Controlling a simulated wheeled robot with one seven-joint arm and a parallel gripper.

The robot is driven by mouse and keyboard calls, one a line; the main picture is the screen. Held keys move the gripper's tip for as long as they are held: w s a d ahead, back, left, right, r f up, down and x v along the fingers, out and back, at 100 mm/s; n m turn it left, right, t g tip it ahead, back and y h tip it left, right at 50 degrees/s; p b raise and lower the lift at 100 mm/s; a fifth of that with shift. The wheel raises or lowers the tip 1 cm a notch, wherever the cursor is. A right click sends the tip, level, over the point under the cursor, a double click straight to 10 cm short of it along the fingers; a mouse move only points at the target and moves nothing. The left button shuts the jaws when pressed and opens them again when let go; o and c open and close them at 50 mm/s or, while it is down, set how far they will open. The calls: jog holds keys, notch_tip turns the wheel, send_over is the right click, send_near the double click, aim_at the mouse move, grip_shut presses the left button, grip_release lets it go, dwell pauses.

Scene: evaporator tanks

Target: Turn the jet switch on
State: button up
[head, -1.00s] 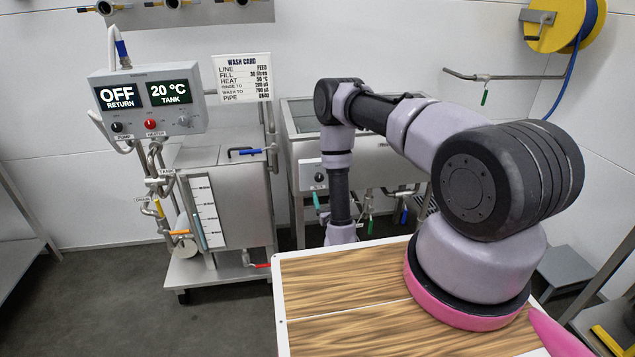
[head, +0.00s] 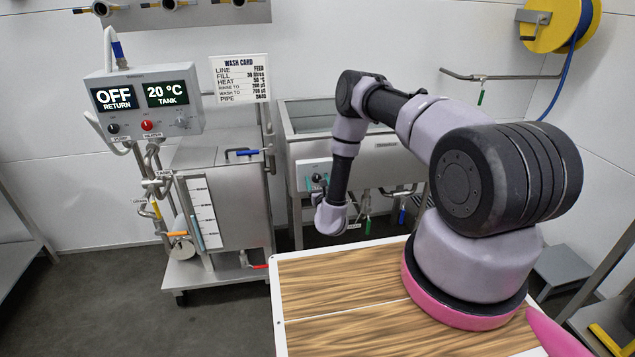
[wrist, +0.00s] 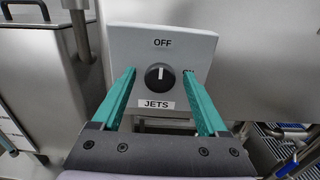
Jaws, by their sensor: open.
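The jets switch is a round black knob (wrist: 158,77) on a grey panel (wrist: 205,48) marked OFF above, ON at the right and JETS below. Its white pointer line is upright, towards OFF. The knob (head: 317,178) also shows small in the head view, on the sink's front. My gripper (wrist: 159,73) is open and empty. Its two green fingers stand on either side of the knob, with visible gaps in the picture; contact and depth cannot be told. The right finger partly covers the ON label.
The sink tank (head: 370,152) stands behind the panel. Valve handles, one green (head: 367,226) and one blue (head: 402,215), hang below it. The wheeled tank unit (head: 235,205) is at left, with its control box (head: 145,103) reading OFF and 20 °C. A wooden-topped table (head: 330,290) is in front.

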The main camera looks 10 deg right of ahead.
grip_shut()
jog(key=shift+d+m, duration=0.1)
jog(key=shift+m, duration=0.3)
jog(key=m, duration=0.2)
jog(key=shift+m, duration=0.4)
jog(key=m, duration=0.5)
jog(key=shift+f, duration=0.1)
jog(key=m, duration=0.4)
jog(key=shift+m, duration=2.7)
